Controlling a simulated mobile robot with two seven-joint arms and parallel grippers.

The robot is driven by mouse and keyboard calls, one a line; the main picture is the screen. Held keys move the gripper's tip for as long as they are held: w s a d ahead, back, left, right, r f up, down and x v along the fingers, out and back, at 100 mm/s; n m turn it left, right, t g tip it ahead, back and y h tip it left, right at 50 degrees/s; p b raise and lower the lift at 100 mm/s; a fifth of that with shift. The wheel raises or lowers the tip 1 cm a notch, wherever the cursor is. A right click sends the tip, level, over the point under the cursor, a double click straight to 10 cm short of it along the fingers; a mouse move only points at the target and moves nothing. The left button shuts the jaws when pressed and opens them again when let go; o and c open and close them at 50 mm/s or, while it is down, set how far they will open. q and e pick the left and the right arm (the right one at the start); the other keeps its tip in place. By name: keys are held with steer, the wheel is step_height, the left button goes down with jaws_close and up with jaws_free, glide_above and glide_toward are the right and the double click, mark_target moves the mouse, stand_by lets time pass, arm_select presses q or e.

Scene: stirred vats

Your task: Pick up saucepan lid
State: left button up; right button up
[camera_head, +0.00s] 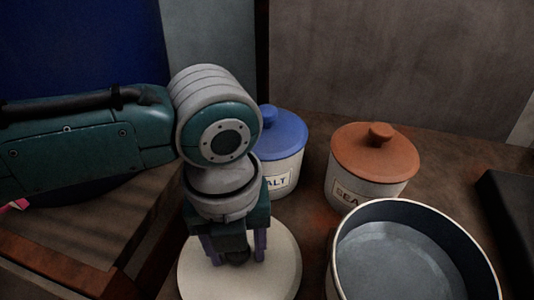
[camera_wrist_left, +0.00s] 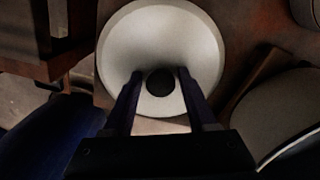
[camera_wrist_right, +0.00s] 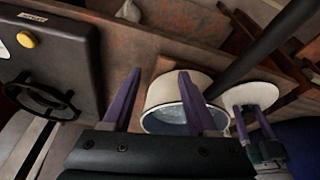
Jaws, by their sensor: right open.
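The saucepan lid (camera_head: 283,272) is a round cream disc lying at the bottom middle of the head view. My left gripper (camera_head: 233,250) points down over the lid. Its purple fingers (camera_wrist_left: 160,76) are open on both sides of the knob, with a small gap visible on each side. The lid also shows in the right wrist view (camera_wrist_right: 252,94), with my left gripper beside it. My right gripper (camera_wrist_right: 155,85) is open, with nothing held between its fingers.
A cream pot (camera_head: 336,285) with grey liquid stands right of the lid. Behind are a blue-lidded salt jar (camera_head: 287,165) and an orange-lidded jar (camera_head: 372,155). A black unit (camera_head: 507,225) with a yellow button (camera_wrist_right: 26,40) is at the right. The counter edge lies left of the lid.

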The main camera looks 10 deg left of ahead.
arm_select(q)
steer(key=shift+f, duration=0.1)
jaws_close()
stand_by(0.3)
